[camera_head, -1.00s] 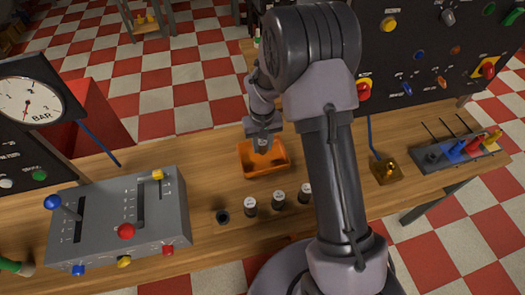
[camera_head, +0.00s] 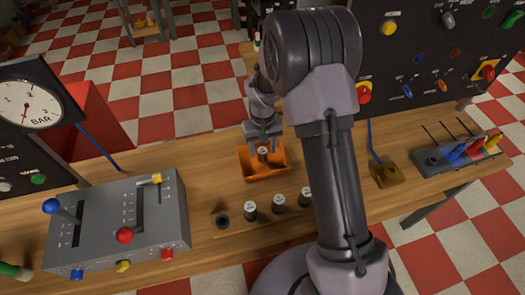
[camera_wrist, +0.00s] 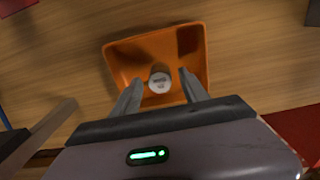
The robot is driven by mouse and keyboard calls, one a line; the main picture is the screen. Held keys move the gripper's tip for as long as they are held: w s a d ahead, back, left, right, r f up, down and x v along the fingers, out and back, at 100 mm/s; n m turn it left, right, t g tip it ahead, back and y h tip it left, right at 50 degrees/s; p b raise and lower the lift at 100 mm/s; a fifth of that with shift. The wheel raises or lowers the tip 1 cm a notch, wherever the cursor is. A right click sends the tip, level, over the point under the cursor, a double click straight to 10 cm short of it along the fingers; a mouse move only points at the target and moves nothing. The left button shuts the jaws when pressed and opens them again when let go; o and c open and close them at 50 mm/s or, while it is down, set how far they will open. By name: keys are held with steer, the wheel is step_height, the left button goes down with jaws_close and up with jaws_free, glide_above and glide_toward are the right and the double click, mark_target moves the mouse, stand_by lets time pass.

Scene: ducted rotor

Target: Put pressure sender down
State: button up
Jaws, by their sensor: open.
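The pressure sender appears to be the small dark cylinder with a pale marked top (camera_head: 263,154). It stands inside the orange tray (camera_head: 251,174) on the wooden bench. In the wrist view its round pale top (camera_wrist: 159,83) shows near the middle of the tray (camera_wrist: 118,62). My gripper (camera_head: 264,143) is open just above it. The two fingers (camera_wrist: 160,80) are spread on either side of the sender, with a visible gap on each side in the wrist view.
Similar cylinders (camera_head: 278,200) stand in a row in front of the tray, beside a dark round socket (camera_head: 222,221). A grey lever box (camera_head: 118,220) is at left. A brass block (camera_head: 386,174) and a holder with coloured handles (camera_head: 460,155) are at right.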

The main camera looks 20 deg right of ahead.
step_height(320, 180, up, 13)
steer(key=p, duration=0.3)
step_height(320, 180, up, 11)
steer(key=m+t, duration=0.2)
glide_above(262, 152)
steer(key=s+a, duration=0.1)
steer(key=s, duration=0.5)
steer(key=s+a+r+m+t+y, duration=0.1)
steer(key=s+r, duration=0.3)
steer(key=s, duration=0.5)
steer(key=s+a+r+m+t+y, duration=0.1)
steer(key=s+r, duration=0.3)
steer(key=s, duration=0.5)
steer(key=shift+s+a+t, duration=0.15)
steer(key=shift+a+t, duration=0.3)
steer(key=shift+t, duration=0.45)
steer(key=shift+f, duration=0.1)
steer(key=shift+f+b, duration=2.35)
steer(key=shift+b, duration=0.25)
